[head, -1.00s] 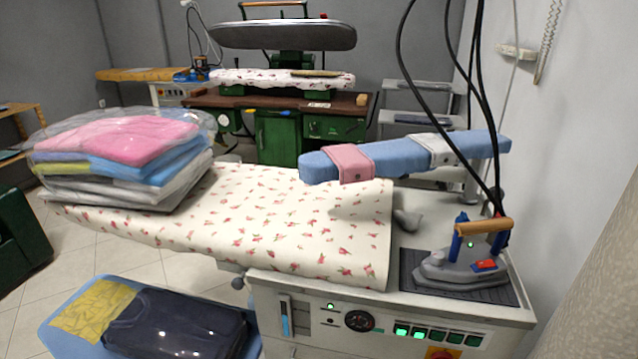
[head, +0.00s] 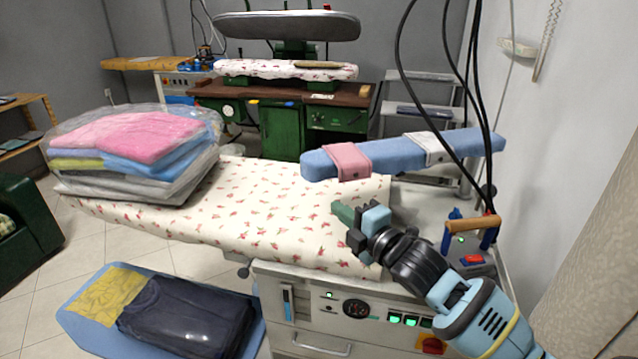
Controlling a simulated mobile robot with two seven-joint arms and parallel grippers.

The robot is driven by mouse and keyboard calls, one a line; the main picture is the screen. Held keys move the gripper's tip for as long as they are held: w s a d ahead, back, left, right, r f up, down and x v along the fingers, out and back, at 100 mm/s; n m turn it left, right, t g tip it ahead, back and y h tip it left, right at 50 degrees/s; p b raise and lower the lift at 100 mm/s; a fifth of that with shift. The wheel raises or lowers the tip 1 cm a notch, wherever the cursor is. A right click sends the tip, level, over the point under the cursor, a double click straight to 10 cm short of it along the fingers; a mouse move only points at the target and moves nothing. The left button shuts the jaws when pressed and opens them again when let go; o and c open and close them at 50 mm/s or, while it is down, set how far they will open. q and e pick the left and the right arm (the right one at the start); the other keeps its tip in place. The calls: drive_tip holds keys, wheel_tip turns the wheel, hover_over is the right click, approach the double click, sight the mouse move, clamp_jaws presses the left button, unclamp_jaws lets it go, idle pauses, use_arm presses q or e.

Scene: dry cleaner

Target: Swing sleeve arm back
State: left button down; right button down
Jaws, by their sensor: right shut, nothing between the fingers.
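The blue padded sleeve arm (head: 395,152) reaches from the right, over the back right part of the flowered ironing board (head: 265,213). A pink cloth band (head: 348,161) and a white band (head: 428,147) wrap around it. My right gripper (head: 343,211) is shut and empty. It is over the right end of the board, below and in front of the sleeve arm in the picture, apart from it. My left gripper is out of view.
Black cables (head: 470,95) hang near the sleeve arm's right end. Wrapped folded clothes (head: 135,150) cover the board's left end. A press (head: 287,26) stands behind.

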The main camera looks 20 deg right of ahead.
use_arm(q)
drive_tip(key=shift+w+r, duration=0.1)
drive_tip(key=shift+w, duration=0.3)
use_arm(e)
drive_tip(key=w, duration=1.2)
drive_tip(key=shift+a, duration=0.4)
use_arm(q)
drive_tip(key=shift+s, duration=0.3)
